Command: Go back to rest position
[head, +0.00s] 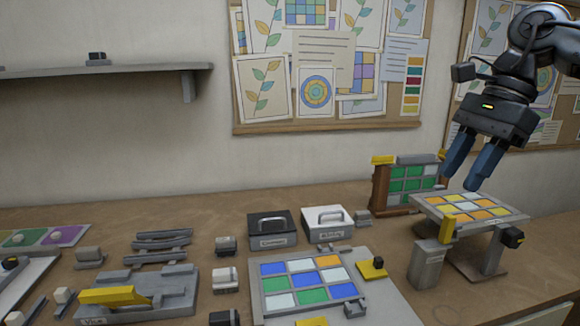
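My gripper (474,162) hangs at the upper right of the head view, pointing down and a little left. Its two blue fingers are apart with a gap between them, and nothing shows in it. It is above the raised stand (437,212) that bears a tilted panel of yellow, orange and white panes (470,207). The fingertips look close above the panel's back edge; I cannot tell the exact height.
A flat panel of blue, green and white panes (308,281) lies mid-table. Behind stand a black box (272,230), a white box (327,224) and an upright green-paned rack (410,182). Clamps and small blocks crowd the left.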

